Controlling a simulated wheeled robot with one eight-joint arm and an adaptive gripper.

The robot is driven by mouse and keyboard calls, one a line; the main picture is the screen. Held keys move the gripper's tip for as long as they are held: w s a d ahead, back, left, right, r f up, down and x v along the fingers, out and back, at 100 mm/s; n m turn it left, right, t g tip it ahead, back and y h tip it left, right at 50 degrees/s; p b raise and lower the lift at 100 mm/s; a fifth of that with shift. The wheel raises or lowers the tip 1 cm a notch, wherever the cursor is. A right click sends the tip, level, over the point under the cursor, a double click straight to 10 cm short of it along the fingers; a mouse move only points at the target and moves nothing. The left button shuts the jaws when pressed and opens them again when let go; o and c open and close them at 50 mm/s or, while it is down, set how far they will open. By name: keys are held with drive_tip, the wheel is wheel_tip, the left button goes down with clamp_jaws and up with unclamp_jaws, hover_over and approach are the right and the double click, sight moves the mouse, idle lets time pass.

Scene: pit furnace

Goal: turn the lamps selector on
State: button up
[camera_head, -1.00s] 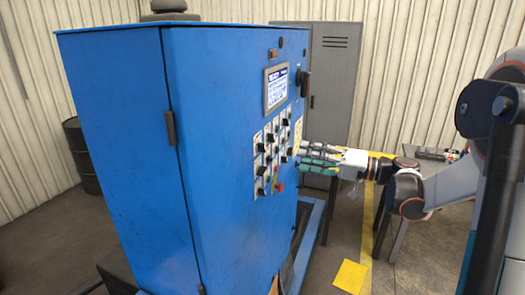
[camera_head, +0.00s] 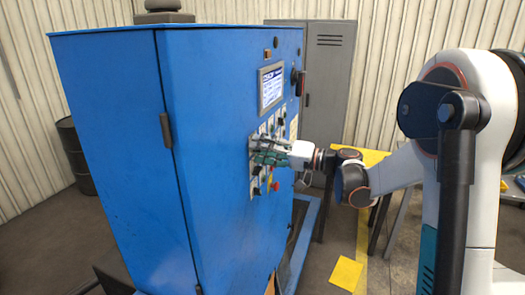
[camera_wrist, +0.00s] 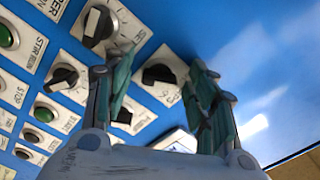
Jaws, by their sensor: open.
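The control panel on the blue cabinet (camera_head: 228,225) carries several black selector knobs on white plates. My gripper (camera_head: 256,150) is at the panel face in the head view and hides some of the knobs. In the wrist view my gripper (camera_wrist: 162,62) is open, its two teal fingers spread on either side of a black selector knob (camera_wrist: 158,74). Contact with the knob cannot be told. Another selector knob (camera_wrist: 97,24) is up and left of the left finger. The lamps label is not readable, so I cannot tell which knob is the lamps selector.
Green buttons (camera_wrist: 43,114) and another black knob (camera_wrist: 62,77) lie left of the gripper. A red button (camera_head: 276,186) is below it in the head view. A screen (camera_head: 271,86) and a black handle (camera_head: 299,83) are above. A yellow-topped table stands behind my arm.

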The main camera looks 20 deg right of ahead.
drive_tip(key=c, duration=1)
drive_tip(key=shift+c, duration=0.2)
drive_tip(key=shift+m, duration=0.4)
drive_tip(key=shift+c, duration=0.2)
drive_tip(key=m+b, duration=0.4)
drive_tip(key=m, duration=0.7)
drive_tip(key=shift+r, duration=0.2)
drive_tip(key=shift+o, duration=0.2)
drive_tip(key=shift+c, duration=0.2)
drive_tip(key=o, duration=1.1)
